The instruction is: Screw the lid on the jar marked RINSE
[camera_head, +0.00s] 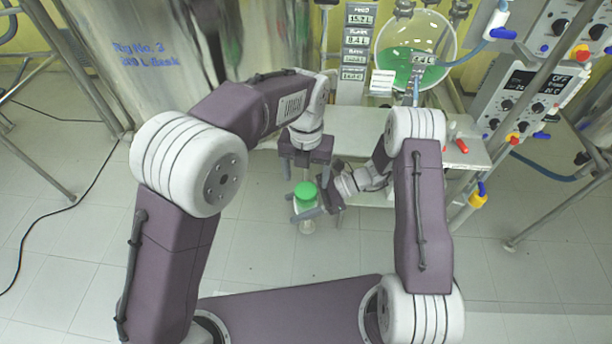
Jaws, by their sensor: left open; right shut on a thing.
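A small clear jar (307,226) is in the middle of the camera_head view, in front of the bench. A green lid (305,190) sits at its top; I cannot tell how tightly it is seated. No RINSE marking is readable at this size. My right gripper (306,213) comes in from the right and is shut on the jar below the lid. My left gripper (305,177) points down just above the lid. Its fingers are apart, one on each side, and do not visibly grip the lid. My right gripper partly hides the jar.
A grey bench (345,130) stands behind the jar. A round glass vessel with green liquid (412,72) hangs over it, beside a column of readout labels (357,45). Control boxes (535,85) are at the right. A large steel tank (160,60) is at the back left.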

